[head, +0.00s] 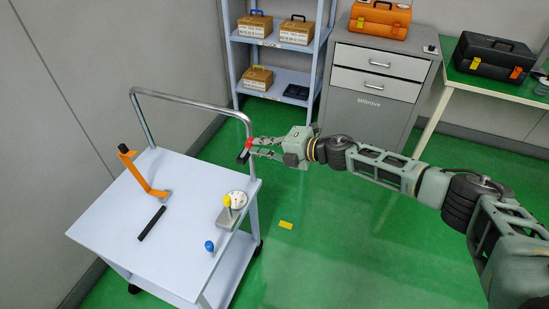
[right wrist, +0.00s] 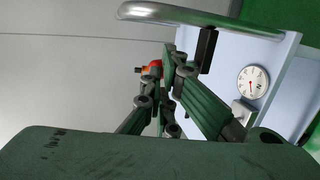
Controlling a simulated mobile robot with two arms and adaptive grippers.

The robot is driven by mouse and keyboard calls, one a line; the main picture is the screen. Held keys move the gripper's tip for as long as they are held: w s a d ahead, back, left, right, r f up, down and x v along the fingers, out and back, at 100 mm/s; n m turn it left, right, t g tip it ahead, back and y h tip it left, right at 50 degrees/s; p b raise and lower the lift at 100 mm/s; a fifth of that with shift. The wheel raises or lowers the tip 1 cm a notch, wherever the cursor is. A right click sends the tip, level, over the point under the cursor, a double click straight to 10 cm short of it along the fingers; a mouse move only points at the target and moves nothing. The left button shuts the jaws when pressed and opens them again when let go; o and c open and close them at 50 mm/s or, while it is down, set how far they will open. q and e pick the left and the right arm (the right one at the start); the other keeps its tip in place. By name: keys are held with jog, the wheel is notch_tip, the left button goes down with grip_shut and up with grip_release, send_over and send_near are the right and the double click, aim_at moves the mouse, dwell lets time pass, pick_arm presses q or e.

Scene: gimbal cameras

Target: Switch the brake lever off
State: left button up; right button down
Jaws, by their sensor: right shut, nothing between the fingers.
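A grey service cart (head: 110,222) stands at the left with a metal push bar (head: 190,106). At the bar's right end is a small red piece (head: 249,142) with a short black piece (head: 243,157) below it. I cannot tell for sure which part is the brake lever. An orange angled arm with a black end (head: 142,174) rises from the cart top. My right gripper (head: 254,148) is shut and empty at the red piece; contact is unclear. In the right wrist view the red piece (right wrist: 154,66) shows near the fingertips and the black piece (right wrist: 207,48) beside them. My left gripper is out of view.
Behind stand a shelf with boxes (head: 278,80), a drawer cabinet (head: 375,92) and a green-topped table (head: 490,82). Green floor right of the cart is mostly clear.

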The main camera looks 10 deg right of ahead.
aim_at(251, 141)
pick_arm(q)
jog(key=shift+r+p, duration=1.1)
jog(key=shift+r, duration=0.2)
pick_arm(e)
jog(key=shift+w+a+r, duration=0.5)
jog(key=shift+a, duration=0.25)
jog(key=shift+w+a+r, duration=0.5)
jog(key=shift+a, duration=0.25)
